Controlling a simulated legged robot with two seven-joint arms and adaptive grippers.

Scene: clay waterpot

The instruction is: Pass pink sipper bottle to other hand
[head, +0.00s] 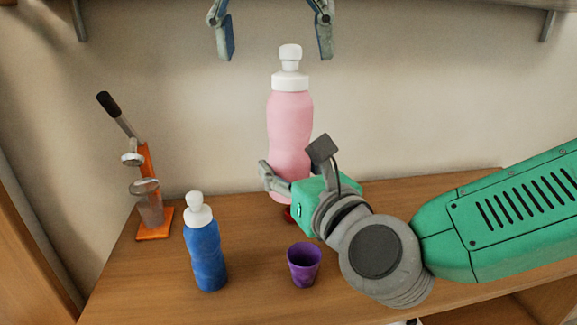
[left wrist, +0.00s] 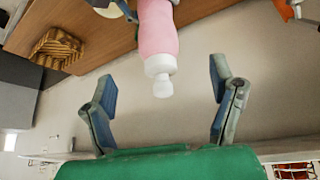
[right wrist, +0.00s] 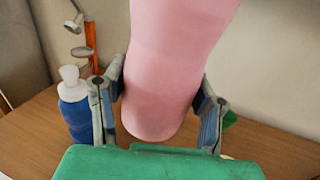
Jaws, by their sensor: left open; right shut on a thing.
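The pink sipper bottle (head: 290,125) has a white cap and stands upright in the head view. My right gripper (head: 283,184) is shut on its lower part. In the right wrist view the pink bottle (right wrist: 172,70) lies between both fingers (right wrist: 160,95). My left gripper (head: 272,45) is open and empty above the bottle, with its fingers apart on either side of the cap. In the left wrist view the pink bottle (left wrist: 157,35) points its white cap toward the gap between the open fingers (left wrist: 167,85), and they do not touch it.
A blue bottle (head: 205,250) with a white cap stands on the wooden table (head: 180,300). A purple cup (head: 304,265) is right of it. An orange juicer-like stand (head: 150,190) with a black handle is at the left. A small red thing shows below the pink bottle.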

